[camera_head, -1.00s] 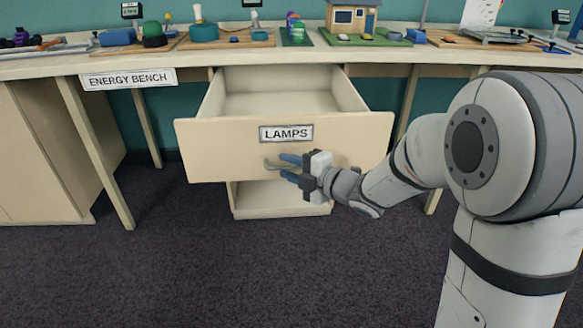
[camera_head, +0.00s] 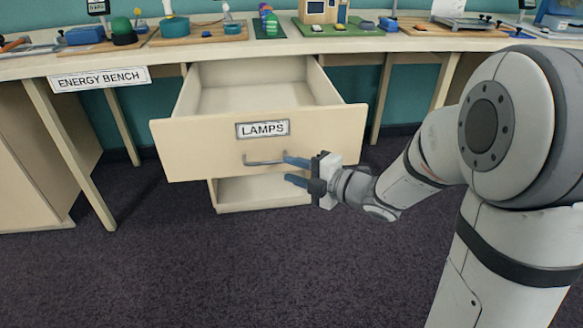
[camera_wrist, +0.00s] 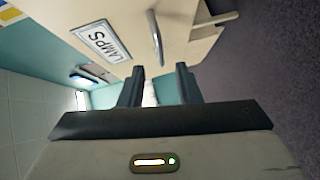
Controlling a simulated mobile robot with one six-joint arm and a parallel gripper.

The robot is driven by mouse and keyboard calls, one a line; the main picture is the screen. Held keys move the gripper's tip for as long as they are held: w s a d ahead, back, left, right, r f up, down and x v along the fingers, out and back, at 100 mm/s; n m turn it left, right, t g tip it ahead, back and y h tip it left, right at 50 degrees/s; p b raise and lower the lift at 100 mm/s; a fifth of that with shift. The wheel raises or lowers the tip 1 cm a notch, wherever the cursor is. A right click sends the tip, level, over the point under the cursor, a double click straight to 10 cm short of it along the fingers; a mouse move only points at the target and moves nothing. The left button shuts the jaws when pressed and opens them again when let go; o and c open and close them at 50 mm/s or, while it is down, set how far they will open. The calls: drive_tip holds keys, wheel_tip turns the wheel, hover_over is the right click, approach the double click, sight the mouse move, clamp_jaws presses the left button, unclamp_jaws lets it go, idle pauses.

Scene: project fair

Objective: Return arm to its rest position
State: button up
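My gripper (camera_head: 296,170) is open and empty, just right of the metal handle (camera_head: 264,161) on the front of the drawer labelled LAMPS (camera_head: 210,150). The fingers are blue-grey and point left toward the handle, apart from it as far as I can tell. The drawer stands pulled out and its visible inside is empty. In the wrist view the two fingers (camera_wrist: 159,78) are spread, with nothing between them. The handle (camera_wrist: 155,38) shows beyond the fingertips, and the LAMPS label (camera_wrist: 102,41) appears rotated.
The bench top (camera_head: 300,46) above carries project models, including a small house (camera_head: 325,12) and blue boxes. An ENERGY BENCH sign (camera_head: 99,78) hangs at left. Below is a lower compartment (camera_head: 262,191). The dark carpet (camera_head: 250,270) in front is clear.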

drive_tip(key=shift+r, duration=0.1)
drive_tip(key=d+r+m+t+h+p, duration=0.2)
drive_tip(key=d+r+m+h+p, duration=1.1)
drive_tip(key=d+r+m+p, duration=0.5)
drive_tip(key=s+r+m+g+p, duration=0.4)
drive_tip(key=s+r+m+p, duration=0.1)
drive_tip(key=s, duration=0.5)
drive_tip(key=s+r+m+g+p, duration=0.3)
drive_tip(key=s+r+m+p, duration=0.2)
drive_tip(key=s+r+p, duration=0.2)
drive_tip(key=s+p, duration=0.2)
drive_tip(key=shift+s+d+r+g+h, duration=0.15)
drive_tip(key=shift+s+d+g+h, duration=0.2)
drive_tip(key=shift+d+g+h, duration=0.05)
